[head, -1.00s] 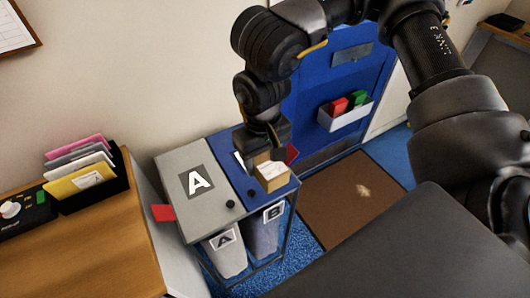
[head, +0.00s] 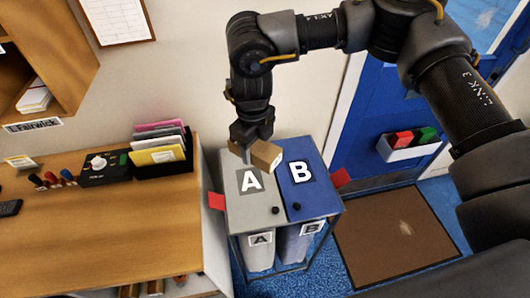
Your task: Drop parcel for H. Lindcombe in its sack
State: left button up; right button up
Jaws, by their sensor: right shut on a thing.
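My right gripper (head: 251,140) reaches down over the sack stand and is shut on a small brown parcel (head: 267,155). The parcel is above the back of the grey lid marked A (head: 251,206), near the seam with the blue lid marked B (head: 301,184). Both lids look closed, each with a black knob at the front. Below them hang a pale sack labelled A (head: 260,254) and a greyer sack labelled B (head: 295,248). The name on the parcel cannot be read. My left gripper is not in view.
A wooden desk (head: 105,235) stands left of the stand, with a file holder (head: 163,165) and a black device (head: 104,168). Red flags (head: 216,201) stick out at both sides of the stand. A brown mat (head: 395,235) lies before the blue door (head: 368,130).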

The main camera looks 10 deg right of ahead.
jog(key=m, duration=0.2)
jog(key=w+m, duration=0.1)
jog(key=m, duration=0.1)
jog(key=shift+w+r+m, duration=0.1)
jog(key=shift+m, duration=0.3)
jog(key=m, duration=0.3)
jog(key=shift+d+m, duration=0.1)
jog(key=shift+m, duration=0.3)
jog(key=shift+w+f+b, duration=0.3)
jog(key=shift+w+f, duration=0.2)
jog(key=shift+w, duration=0.35)
jog(key=shift+w+f+b, duration=0.3)
jog(key=shift+w+f, duration=0.2)
jog(key=shift+w, duration=0.3)
jog(key=shift+w+f+b, duration=0.3)
jog(key=shift+w+f, duration=0.2)
jog(key=shift+w, duration=0.35)
